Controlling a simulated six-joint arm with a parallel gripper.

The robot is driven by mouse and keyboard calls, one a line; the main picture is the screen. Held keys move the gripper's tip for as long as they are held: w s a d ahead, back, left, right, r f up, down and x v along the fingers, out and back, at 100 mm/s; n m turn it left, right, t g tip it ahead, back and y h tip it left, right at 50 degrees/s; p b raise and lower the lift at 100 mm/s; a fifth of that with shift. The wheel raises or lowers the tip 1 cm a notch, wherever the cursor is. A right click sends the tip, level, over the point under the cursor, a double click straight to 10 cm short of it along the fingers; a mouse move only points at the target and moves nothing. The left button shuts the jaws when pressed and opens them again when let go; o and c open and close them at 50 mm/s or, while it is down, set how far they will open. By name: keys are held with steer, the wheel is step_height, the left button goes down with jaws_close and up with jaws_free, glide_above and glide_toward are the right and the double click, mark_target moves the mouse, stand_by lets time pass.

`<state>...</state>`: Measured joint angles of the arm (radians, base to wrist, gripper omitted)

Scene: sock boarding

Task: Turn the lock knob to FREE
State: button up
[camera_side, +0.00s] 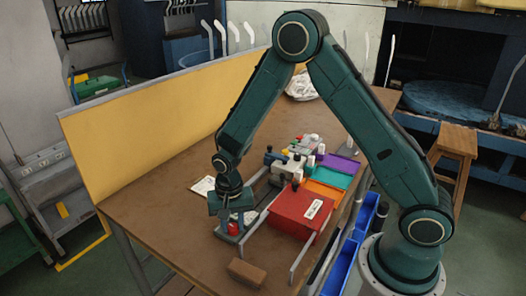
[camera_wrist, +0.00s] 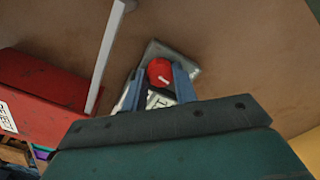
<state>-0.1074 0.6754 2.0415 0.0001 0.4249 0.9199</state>
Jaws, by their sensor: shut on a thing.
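The lock knob (camera_wrist: 160,71) is a red round cap on a small grey base plate (camera_wrist: 187,60). In the side view the red knob (camera_side: 233,228) shows low under my gripper, at the near left part of the table. My gripper (camera_wrist: 166,72) points down with its two blue-grey fingers on either side of the knob, shut on it. A white label with dark lettering (camera_wrist: 157,100) lies next to the knob, partly hidden by the gripper body. I cannot read the FREE mark or tell the knob's setting.
A red box (camera_side: 298,212) with a white label stands to the right, with a pale rail (camera_side: 256,205) between it and the knob. A brown block (camera_side: 247,272) lies nearer the front edge. Coloured trays (camera_side: 335,172) and small parts stand behind. A yellow panel (camera_side: 150,125) borders the table's left.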

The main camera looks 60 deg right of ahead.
stand_by(0.4)
steer(key=o, duration=1)
steer(key=shift+c, duration=0.2)
steer(key=shift+d, duration=0.1)
steer(key=shift+s, duration=0.1)
